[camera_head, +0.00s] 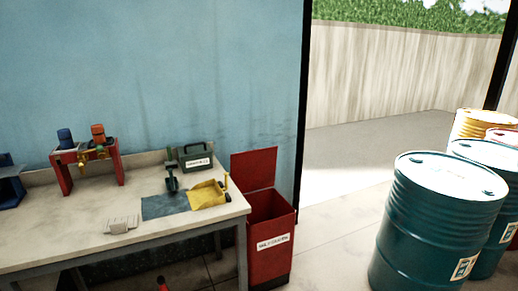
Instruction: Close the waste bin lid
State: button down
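The red waste bin (269,265) stands on the floor just right of the workbench, with a white label on its front. Its lid (254,169) is up, tilted back near upright against the blue wall, and the bin's dark inside shows. My gripper does not show clearly; only small red and dark parts show at the bottom edge, and I cannot tell what they are.
The workbench (75,236) fills the left, bearing a red stand (88,167), a dark green can (195,157), a blue cloth (164,206) and a yellow item (208,194). Teal drums (430,235) stand at right. Free floor lies between bin and drums, with an open doorway behind.

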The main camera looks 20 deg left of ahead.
aim_at(254, 170)
jog(key=i, duration=2.3)
jog(key=u, duration=0.85)
jog(key=i, duration=0.65)
jog(key=u, duration=0.8)
jog(key=i, duration=0.6)
jog(key=u, duration=0.35)
